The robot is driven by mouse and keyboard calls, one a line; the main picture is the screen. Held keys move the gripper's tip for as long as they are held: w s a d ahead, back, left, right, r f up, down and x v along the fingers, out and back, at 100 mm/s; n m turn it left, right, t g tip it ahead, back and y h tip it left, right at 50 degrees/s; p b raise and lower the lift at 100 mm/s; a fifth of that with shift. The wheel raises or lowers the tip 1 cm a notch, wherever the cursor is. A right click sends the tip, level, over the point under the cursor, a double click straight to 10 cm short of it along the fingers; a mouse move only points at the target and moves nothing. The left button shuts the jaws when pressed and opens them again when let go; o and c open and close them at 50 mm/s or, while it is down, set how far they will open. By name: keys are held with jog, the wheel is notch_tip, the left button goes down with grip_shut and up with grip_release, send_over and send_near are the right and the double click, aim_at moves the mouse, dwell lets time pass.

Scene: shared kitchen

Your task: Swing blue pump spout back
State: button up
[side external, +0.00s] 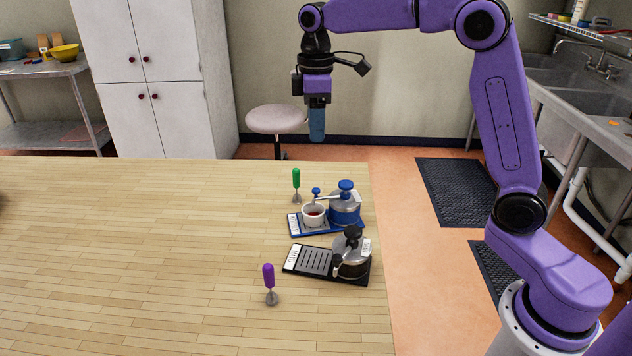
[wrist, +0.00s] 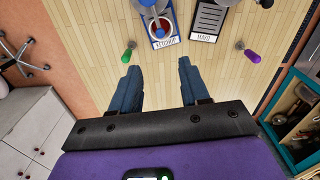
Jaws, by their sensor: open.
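The blue pump (side external: 345,208) is a steel pot with a blue band and knob, standing on a blue base (side external: 342,232) near the table's right edge. Its spout (side external: 326,197) reaches left over a white cup (side external: 313,218) with something red inside. In the wrist view the blue base (wrist: 164,42) shows a label reading KETCHUP at the top centre; the pump is mostly cut off there. My gripper (side external: 317,138) is open and empty, pointing down, high above and behind the blue pump. Its blue fingers (wrist: 158,66) are wide apart in the wrist view.
A black pump (side external: 352,255) on a black base (wrist: 203,37), labelled MAYO, stands in front of the blue one. A green-handled tool (side external: 296,180) stands behind-left and a purple-handled one (side external: 269,280) in front-left. A stool (side external: 275,119) stands behind.

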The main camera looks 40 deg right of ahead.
aim_at(316, 189)
notch_tip(316, 189, down, 14)
jog(key=shift+f, duration=0.25)
dwell(0.3)
grip_shut()
